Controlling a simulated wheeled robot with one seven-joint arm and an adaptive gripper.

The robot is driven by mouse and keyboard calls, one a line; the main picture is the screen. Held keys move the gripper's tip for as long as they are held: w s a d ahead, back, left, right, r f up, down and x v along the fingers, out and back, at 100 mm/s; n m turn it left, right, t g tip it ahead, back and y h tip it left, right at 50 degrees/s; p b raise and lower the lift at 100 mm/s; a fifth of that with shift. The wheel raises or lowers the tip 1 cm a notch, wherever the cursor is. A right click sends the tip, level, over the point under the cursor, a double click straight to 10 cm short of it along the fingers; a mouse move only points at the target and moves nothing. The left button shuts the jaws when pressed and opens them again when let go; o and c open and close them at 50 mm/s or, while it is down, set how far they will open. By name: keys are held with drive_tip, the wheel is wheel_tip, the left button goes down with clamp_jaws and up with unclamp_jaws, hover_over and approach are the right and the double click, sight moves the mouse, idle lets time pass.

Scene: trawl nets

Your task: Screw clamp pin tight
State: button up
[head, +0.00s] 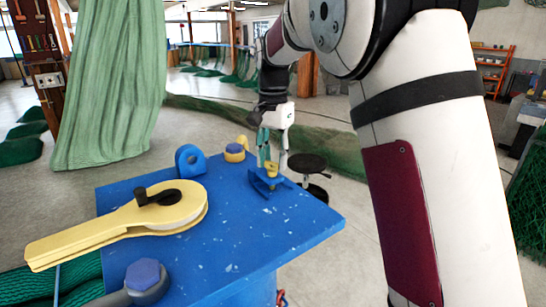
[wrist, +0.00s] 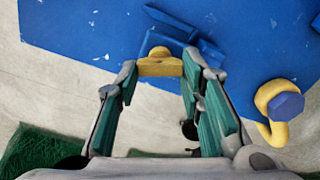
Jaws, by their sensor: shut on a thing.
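The clamp pin (wrist: 160,68) shows as a yellow piece with a rounded knob in the middle. In the head view its yellow head (head: 271,169) stands at a small blue clamp (head: 266,183) near the back right of the blue table. My gripper (head: 273,164) reaches down to it from above. In the wrist view my gripper (wrist: 158,72) has its green-padded fingertips on either side of the yellow piece, shut on it. The blue clamp (wrist: 168,24) lies just beyond the pin there. The pin's shank and thread are hidden, so its tightness cannot be seen.
On the blue table (head: 225,235) lie a yellow reel (head: 110,228) with a black crank, a blue holed lug (head: 189,159), a yellow fitting with a blue bolt (head: 235,152) and a grey shackle (head: 145,282). A round stool (head: 307,162) stands behind the table.

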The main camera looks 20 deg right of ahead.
sight(273, 163)
drive_tip(key=m, duration=0.5)
drive_tip(key=shift+r+m+p, duration=0.3)
drive_tip(key=shift+p, duration=0.05)
drive_tip(key=m, duration=0.5)
drive_tip(key=shift+s+p, duration=0.15)
drive_tip(key=shift+p, duration=0.25)
drive_tip(key=m+p, duration=0.1)
drive_tip(key=m, duration=1)
drive_tip(key=shift+s+a+m, duration=0.1)
drive_tip(key=shift+m, duration=0.2)
drive_tip(key=shift+p, duration=0.3)
drive_tip(key=o, duration=1)
drive_tip(key=shift+o, duration=0.8)
drive_tip(key=shift+f, duration=0.15)
drive_tip(key=shift+s, duration=0.1)
wheel_tip(273, 163, up, 12)
